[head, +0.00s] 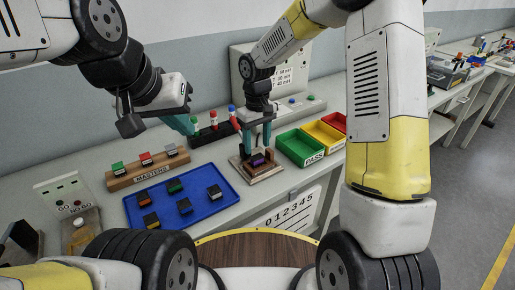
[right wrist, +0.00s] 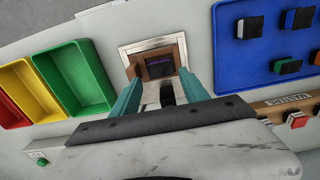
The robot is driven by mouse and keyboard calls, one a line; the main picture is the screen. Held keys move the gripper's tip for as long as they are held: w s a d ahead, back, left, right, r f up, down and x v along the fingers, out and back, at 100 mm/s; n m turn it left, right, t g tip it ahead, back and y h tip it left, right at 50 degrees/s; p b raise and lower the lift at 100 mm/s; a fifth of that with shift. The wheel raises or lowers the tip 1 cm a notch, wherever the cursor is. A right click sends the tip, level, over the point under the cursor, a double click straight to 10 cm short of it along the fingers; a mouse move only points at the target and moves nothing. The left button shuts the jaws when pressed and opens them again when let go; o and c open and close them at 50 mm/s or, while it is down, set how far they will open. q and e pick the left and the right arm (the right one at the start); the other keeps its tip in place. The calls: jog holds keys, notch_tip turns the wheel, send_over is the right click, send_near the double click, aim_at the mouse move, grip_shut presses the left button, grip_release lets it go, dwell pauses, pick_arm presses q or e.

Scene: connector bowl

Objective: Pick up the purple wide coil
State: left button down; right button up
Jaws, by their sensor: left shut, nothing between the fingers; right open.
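The purple wide coil (head: 258,158) sits in a small wooden fixture (head: 270,171) on the bench; only its purple part shows clearly between the fingers. In the right wrist view the coil (right wrist: 160,68) is a dark block with a purple strip inside the fixture's frame (right wrist: 128,54). My right gripper (head: 257,146) is open and points down just above the coil, one teal finger to each side. Its fingertips (right wrist: 162,82) also show in the right wrist view; whether they touch the coil I cannot tell. My left gripper (head: 190,127) is shut and empty, above the bench behind the blue tray.
A blue tray (head: 222,205) with several dark blocks lies left of the fixture. A wooden masters rack (head: 125,182) stands behind it. Green (head: 300,147), yellow (head: 324,136) and red bins stand to the right. A dark rack with coloured-topped pieces stands behind the fixture.

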aim_at(257, 157)
notch_tip(257, 157, down, 5)
jog(key=shift+s+f, duration=0.1)
jog(key=shift+f, duration=0.05)
jog(key=c, duration=1.1)
jog(key=shift+c, duration=0.2)
jog(key=shift+r, duration=0.6)
jog(key=r, duration=0.1)
jog(key=s+r, duration=0.1)
jog(key=shift+d+r, duration=0.1)
jog(key=shift+r, duration=0.2)
jog(key=s+d+r, duration=0.1)
jog(key=s+d, duration=0.1)
jog(key=s, duration=1.2)
jog(key=shift+s+d+r, duration=0.15)
jog(key=shift+s+d, duration=0.25)
